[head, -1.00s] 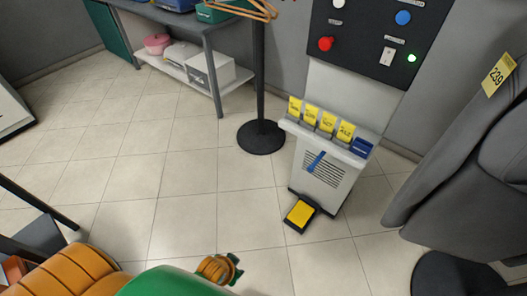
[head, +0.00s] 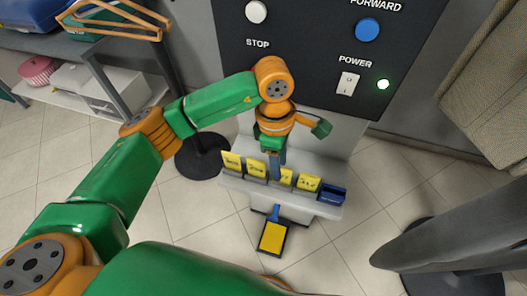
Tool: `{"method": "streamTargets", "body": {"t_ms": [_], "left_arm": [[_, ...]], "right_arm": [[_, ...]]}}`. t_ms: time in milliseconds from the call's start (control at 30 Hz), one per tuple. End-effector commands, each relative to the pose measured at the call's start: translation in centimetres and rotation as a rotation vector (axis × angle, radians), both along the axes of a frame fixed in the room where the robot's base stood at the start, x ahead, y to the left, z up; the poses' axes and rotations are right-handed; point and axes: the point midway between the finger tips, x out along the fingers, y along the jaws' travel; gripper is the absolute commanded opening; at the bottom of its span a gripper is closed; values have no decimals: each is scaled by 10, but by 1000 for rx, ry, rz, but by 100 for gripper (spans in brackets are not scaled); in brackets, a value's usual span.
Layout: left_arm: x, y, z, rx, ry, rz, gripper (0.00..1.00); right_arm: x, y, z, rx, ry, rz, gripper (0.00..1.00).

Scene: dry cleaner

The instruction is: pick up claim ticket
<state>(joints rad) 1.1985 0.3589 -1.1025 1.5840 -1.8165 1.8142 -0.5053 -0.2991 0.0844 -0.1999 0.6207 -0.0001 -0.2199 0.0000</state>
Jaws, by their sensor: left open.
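Several yellow claim tickets stand upright in a row of grey slots on the white ledge (head: 234,184) below the control panel. The visible ones are the far-left ticket (head: 232,159), the second ticket (head: 256,167), the third ticket (head: 287,177) and the far-right ticket (head: 308,183). My left gripper (head: 276,172) is open and points down at the row, between the second and third tickets in the picture. It partly covers the third ticket. I cannot tell whether it touches any ticket. My right gripper is not in view.
A blue holder (head: 332,194) sits at the ledge's right end. The dark panel (head: 300,45) with buttons rises behind my arm. A black stand base (head: 202,160) is left; grey garments (head: 455,245) hang right.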

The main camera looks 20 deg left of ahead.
Motion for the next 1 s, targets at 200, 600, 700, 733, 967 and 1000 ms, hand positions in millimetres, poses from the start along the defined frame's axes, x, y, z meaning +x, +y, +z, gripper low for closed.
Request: {"method": "streamTargets", "body": {"t_ms": [200,600,700,733,967,1000], "left_arm": [[18,54,6,247,-70,11,42],[22,58,-55,239,-71,11,42],[22,57,-55,238,-72,10,42],[22,57,-55,238,-72,10,42],[22,57,-55,237,-71,10,0],[22,57,-55,237,-71,10,0]], "right_arm": [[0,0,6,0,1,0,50],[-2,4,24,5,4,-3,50],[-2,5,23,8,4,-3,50],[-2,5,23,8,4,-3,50],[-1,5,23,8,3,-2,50],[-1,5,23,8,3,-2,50]]}}
